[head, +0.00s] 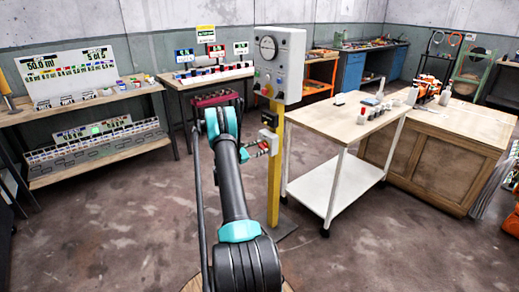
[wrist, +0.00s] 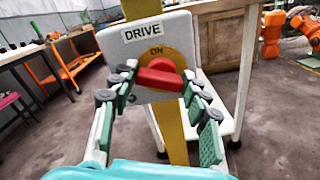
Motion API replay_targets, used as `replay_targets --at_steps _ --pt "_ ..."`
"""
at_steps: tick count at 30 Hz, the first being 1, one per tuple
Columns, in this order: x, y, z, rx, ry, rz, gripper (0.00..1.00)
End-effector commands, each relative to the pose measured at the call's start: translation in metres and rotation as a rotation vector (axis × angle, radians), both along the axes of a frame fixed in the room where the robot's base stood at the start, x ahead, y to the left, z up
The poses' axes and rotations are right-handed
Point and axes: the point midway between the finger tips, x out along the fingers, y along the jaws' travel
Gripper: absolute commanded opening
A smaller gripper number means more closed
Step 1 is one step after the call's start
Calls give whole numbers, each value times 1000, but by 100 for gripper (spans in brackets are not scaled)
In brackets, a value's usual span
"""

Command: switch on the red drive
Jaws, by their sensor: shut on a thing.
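The drive switch is a light grey box marked DRIVE (wrist: 118,45) on a yellow post, seen close in the wrist view. It carries a round yellow plate (wrist: 180,60) with the word ON above a red handle (wrist: 160,75). The handle lies nearly level in the picture, slightly tilted. My gripper (wrist: 161,80) has one finger on each side of the handle, with the tips at its two ends, and is shut on it. In the head view my gripper (head: 257,150) is small beside the yellow post (head: 274,185), and the handle's details are too small to tell.
A grey control box (head: 281,62) with a dial and buttons tops the post. A white trolley (head: 335,118) with small items stands right of it, before a wooden cabinet (head: 435,160). Shelves (head: 95,165) stand left. Bare floor (head: 120,235) lies left of my arm.

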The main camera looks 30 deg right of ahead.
Motion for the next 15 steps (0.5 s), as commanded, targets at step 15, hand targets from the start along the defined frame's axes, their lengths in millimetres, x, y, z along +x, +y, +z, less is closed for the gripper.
replay_targets --at_steps 15 --pt "-3 0 0 39 -487 -1 17"
